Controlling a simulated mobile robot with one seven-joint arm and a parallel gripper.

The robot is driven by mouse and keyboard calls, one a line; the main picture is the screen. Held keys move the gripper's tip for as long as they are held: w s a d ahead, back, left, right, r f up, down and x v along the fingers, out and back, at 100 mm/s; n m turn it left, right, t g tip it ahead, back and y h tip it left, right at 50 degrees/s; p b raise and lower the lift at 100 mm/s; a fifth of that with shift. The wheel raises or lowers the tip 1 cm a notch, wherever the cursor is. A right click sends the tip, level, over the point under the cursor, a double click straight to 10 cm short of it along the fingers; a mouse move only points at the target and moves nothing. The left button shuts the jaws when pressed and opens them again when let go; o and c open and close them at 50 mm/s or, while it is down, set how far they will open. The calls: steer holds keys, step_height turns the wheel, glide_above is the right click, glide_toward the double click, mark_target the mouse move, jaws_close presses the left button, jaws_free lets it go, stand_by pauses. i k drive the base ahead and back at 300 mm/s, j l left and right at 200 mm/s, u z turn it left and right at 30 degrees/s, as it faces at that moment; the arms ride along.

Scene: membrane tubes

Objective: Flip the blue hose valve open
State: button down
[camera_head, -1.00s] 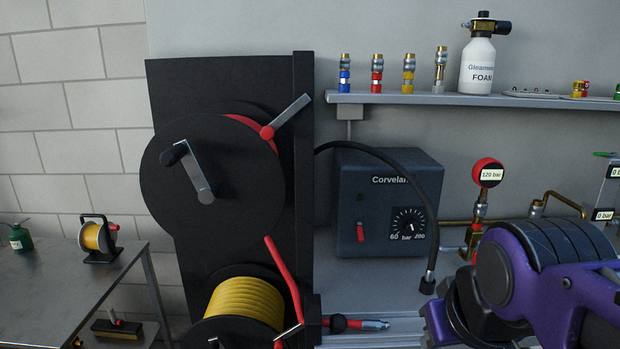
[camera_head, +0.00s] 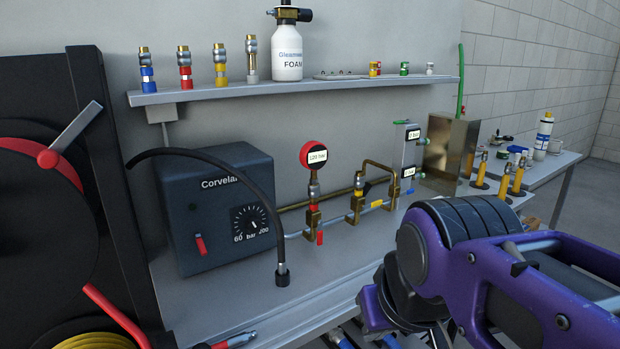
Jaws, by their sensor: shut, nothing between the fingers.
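A blue piece (camera_head: 341,341) with a metal end shows at the bottom edge of the head view, below the bench's front edge. It is mostly cut off, and I cannot tell whether it belongs to the blue hose or whether its valve is there. My purple and black arm fills the lower right and covers part of that area. My gripper's fingers are not visible.
The bench (camera_head: 330,262) carries a dark Corvela box (camera_head: 205,215) with a hanging black hose (camera_head: 270,200), brass pipes, and a red 120 bar gauge (camera_head: 313,155). A shelf (camera_head: 300,86) holds several couplings and a foam bottle (camera_head: 288,50). A black reel stand (camera_head: 110,180) is at left.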

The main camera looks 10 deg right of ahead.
mark_target(409, 191)
steer(key=z, duration=0.55)
steer(key=i+l+z, duration=0.1)
steer(key=i+l, duration=0.25)
steer(key=l, duration=0.25)
steer(key=i+l+z, duration=0.1)
steer(key=i+l, duration=0.25)
steer(key=l, duration=0.2)
steer(key=i+l+z, duration=0.1)
steer(key=i+l, duration=0.3)
steer(key=l, duration=0.15)
steer(key=l+z, duration=0.2)
steer(key=j+u, duration=0.2)
